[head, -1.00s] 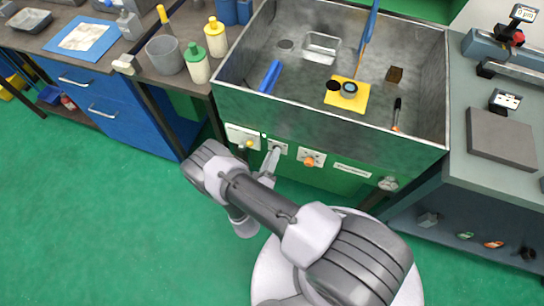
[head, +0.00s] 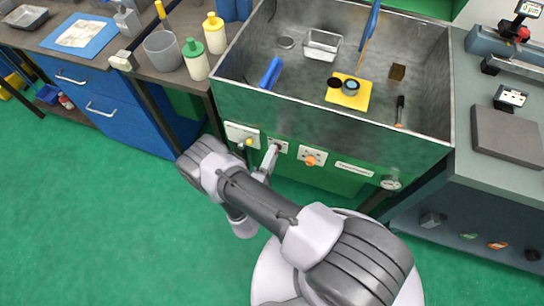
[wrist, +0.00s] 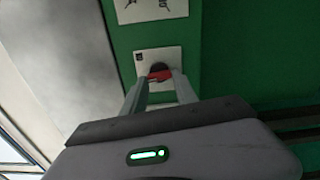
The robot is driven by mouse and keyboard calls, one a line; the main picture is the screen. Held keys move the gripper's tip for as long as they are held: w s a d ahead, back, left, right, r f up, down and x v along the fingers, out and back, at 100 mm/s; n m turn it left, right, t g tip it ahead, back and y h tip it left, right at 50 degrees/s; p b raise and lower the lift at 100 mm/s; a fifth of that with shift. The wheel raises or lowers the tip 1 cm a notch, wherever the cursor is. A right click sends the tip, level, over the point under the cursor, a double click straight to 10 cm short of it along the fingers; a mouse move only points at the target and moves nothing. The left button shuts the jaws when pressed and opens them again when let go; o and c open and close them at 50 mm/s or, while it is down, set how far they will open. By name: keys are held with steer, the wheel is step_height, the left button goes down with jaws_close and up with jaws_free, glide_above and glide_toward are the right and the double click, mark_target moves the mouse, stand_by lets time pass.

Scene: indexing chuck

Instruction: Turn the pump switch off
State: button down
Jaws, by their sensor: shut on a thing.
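The pump switch (wrist: 159,74) shows in the wrist view as a red handle on a dark round base, set on a small white plate (wrist: 143,58) on the green panel. In the head view this plate (head: 282,145) is on the front of the metal sink, and the switch is mostly hidden by my gripper. My gripper (wrist: 160,80) reaches the plate from the front, its two fingers shut on the red handle, one on each side. It also shows in the head view (head: 272,153). The markings on the plate are too small to read.
A white plate with a yellow knob (head: 248,142) is close on the left. A plate with an orange knob (head: 310,160) is close on the right. A gauge (head: 391,183) sits further right. The sink (head: 300,105) overhangs the panel. Green floor (head: 90,210) is clear at left.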

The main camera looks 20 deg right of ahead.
steer(key=shift+f+n+b, duration=0.1)
steer(key=shift+n+b, duration=0.55)
steer(key=shift+n, duration=1.55)
steer(key=c, duration=1)
jaws_free()
steer(key=shift+o, duration=0.2)
steer(key=p+v, duration=0.3)
steer(key=v, duration=1.4)
steer(key=shift+s, duration=0.2)
